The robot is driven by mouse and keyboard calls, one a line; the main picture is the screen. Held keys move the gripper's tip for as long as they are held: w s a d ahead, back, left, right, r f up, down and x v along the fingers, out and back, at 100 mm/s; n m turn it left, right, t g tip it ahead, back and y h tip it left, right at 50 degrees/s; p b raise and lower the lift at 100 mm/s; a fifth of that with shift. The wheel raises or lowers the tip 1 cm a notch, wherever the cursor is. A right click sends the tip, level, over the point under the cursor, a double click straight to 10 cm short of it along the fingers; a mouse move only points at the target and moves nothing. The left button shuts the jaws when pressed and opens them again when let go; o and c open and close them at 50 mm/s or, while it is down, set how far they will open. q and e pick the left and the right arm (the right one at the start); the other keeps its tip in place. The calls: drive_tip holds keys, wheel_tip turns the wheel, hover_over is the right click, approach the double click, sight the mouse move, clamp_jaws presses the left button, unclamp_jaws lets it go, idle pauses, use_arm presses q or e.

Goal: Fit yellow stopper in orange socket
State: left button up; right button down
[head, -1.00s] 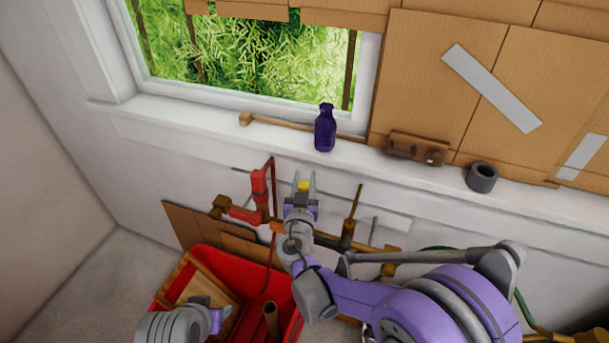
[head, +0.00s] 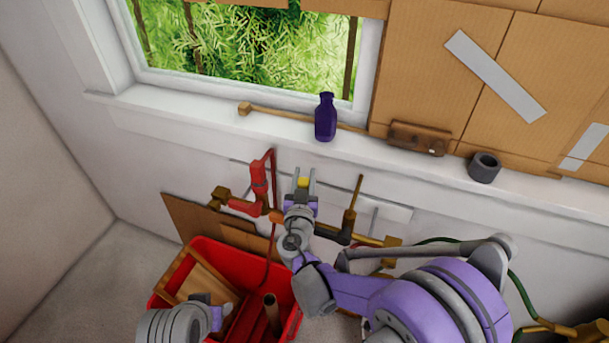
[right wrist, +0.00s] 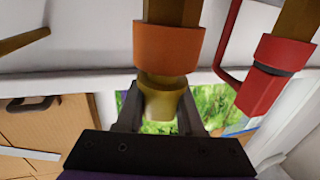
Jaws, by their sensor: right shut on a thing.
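The yellow stopper (head: 303,182) is between the fingers of my right gripper (head: 304,179), which is shut on it. In the right wrist view the stopper (right wrist: 162,97) is a dull yellow piece with a wider collar. The orange socket (right wrist: 168,47) is a sleeve on a brass pipe. The collar lies in line with the socket's lower rim; I cannot tell whether it touches or has entered. In the head view a bit of orange (head: 276,216) shows left of my right gripper. My left gripper (head: 222,312) is low at the left, its fingers unclear.
A red fitting (head: 259,178) stands left of my right gripper; a red sleeve also shows in the right wrist view (right wrist: 272,75). A red crate (head: 208,246) is below. A purple bottle (head: 325,118) and a dark ring (head: 484,168) stand on the sill.

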idle(1.0)
drive_tip(key=shift+f, duration=0.6)
idle(0.3)
drive_tip(key=c, duration=0.8)
unclamp_jaws()
drive_tip(key=shift+s+a+b, duration=0.1)
drive_tip(key=shift+s+a, duration=0.1)
drive_tip(key=shift+s, duration=1.65)
drive_tip(key=shift+s+a+b, duration=0.1)
drive_tip(key=shift+s+a, duration=0.15)
drive_tip(key=shift+s, duration=1.55)
drive_tip(key=shift+s+a+b, duration=0.1)
drive_tip(key=shift+s+a, duration=0.1)
drive_tip(key=shift+s, duration=1.65)
